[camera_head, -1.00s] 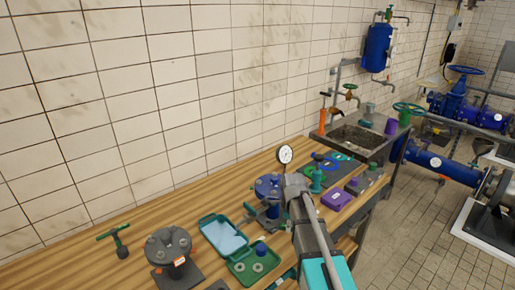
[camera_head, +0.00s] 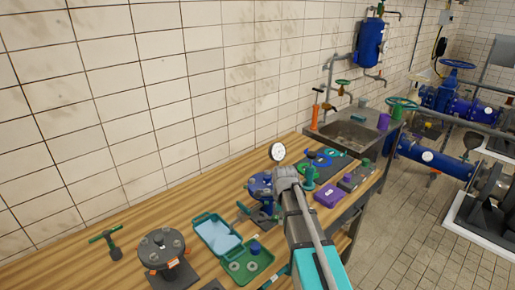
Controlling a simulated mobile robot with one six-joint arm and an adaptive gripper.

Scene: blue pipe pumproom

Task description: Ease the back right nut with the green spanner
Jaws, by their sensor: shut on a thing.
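My gripper (camera_head: 264,214) is partly hidden by my own arm, beside a blue flanged fitting (camera_head: 260,184) on the wooden bench. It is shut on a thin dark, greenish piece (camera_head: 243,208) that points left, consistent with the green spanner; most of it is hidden. The fitting's right side and its nuts are too small or covered to tell apart, so I cannot see whether the spanner sits on a nut. A grey round flange (camera_head: 165,246) with several bolts and an orange tag stands on a dark base at the front left.
A green T-handle tool (camera_head: 106,238) lies left. A dial gauge (camera_head: 278,151) rises behind the blue fitting. A purple box (camera_head: 328,194) and sink (camera_head: 350,134) are right.

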